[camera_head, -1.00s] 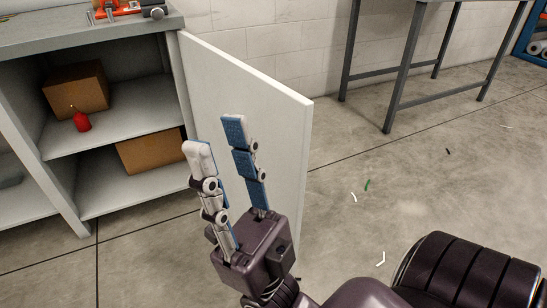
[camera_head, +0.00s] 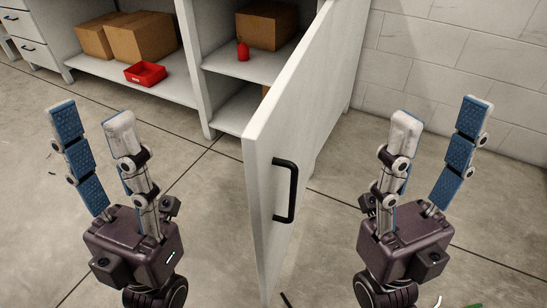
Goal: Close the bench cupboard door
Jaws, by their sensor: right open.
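The bench cupboard door (camera_head: 310,105) stands wide open, swung out toward me, in the middle of the head view. Its black handle (camera_head: 285,190) is on the outer face, which looks to the right. The open cupboard (camera_head: 208,95) is behind and to the left of the door. My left gripper (camera_head: 92,112) is open and empty, to the left of the door. My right gripper (camera_head: 440,110) is open and empty, to the right of the door on the handle side. Neither gripper visibly touches the door.
In the cupboard are a cardboard box (camera_head: 266,24) and a small red bottle (camera_head: 242,51). Left of it, a low shelf holds cardboard boxes (camera_head: 140,37) and a red bin (camera_head: 145,73). Drawers (camera_head: 28,28) are at far left. A block wall (camera_head: 450,70) stands behind; the floor around is mostly clear.

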